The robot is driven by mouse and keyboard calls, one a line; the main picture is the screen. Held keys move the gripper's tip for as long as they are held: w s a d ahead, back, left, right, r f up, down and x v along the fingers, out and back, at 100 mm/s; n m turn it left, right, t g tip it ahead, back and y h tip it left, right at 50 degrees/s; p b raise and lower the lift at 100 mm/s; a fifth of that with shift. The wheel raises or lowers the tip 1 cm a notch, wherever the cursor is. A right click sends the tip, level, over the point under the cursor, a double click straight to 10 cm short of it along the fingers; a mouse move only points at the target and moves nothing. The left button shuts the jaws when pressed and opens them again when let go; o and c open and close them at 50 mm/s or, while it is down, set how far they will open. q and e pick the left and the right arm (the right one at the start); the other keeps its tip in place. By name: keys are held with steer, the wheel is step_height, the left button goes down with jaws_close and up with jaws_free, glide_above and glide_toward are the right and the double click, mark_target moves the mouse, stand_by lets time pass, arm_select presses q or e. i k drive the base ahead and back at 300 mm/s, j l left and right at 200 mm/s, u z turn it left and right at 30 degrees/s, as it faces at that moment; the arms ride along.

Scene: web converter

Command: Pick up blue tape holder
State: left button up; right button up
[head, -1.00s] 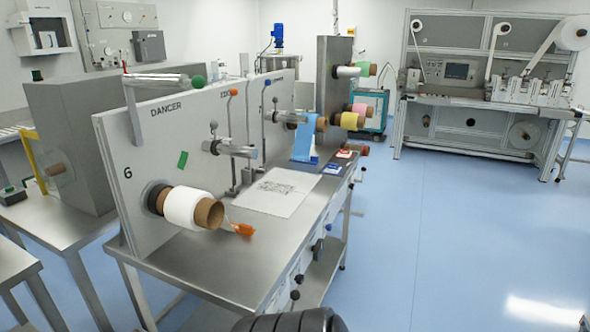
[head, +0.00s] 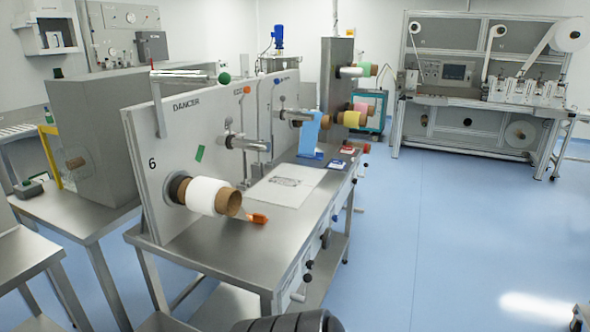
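A blue item (head: 309,134) stands or hangs at the far end of the steel table, beside a metal roller. It has a light blue upright part and a darker blue lower part; it is too small to tell for sure that it is the tape holder. A small flat blue-and-white item (head: 336,164) lies on the table just right of it.
Blue floor (head: 430,240) is clear to the right. A large machine (head: 485,90) stands at the back right.

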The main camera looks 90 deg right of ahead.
mark_target(337, 163)
steer(key=j+z, duration=0.1)
steer(key=z, duration=0.4)
steer(key=j+z, duration=0.15)
steer(key=z, duration=0.35)
steer(key=j+z, duration=0.15)
steer(key=z, duration=0.3)
steer(key=i, duration=0.05)
